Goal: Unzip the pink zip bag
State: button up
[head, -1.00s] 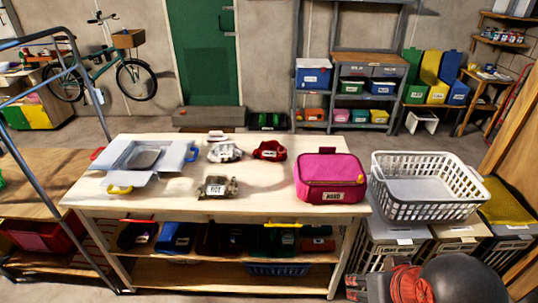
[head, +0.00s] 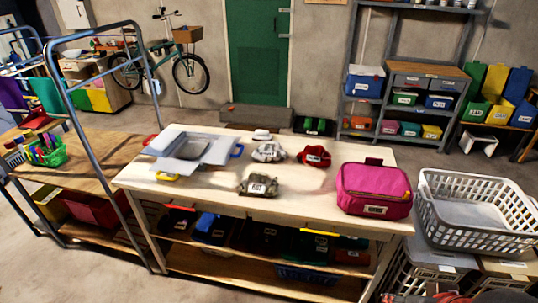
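The pink zip bag (head: 373,187) stands near the right end of the wooden table. A dark line that looks like its zip runs around the upper part, and the top looks closed. A pale label is on its front and a dark tab sticks up at its back. Only a small red and dark part of what seems to be my arm shows at the bottom right edge, below and to the right of the bag. The fingers of my gripper are not visible.
On the table (head: 310,205) are an open pale box (head: 190,150), a grey pouch (head: 258,185), a second grey pouch (head: 268,152) and a red pouch (head: 314,157). A white laundry basket (head: 478,232) stands right of the bag. A metal frame (head: 95,120) rises at left.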

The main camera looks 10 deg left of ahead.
aim_at(407, 193)
jog(key=i+j+u, duration=0.25)
jog(key=j, duration=0.15)
jog(key=j+u, duration=0.25)
jog(key=j+z, duration=0.1)
jog(key=z, duration=1.15)
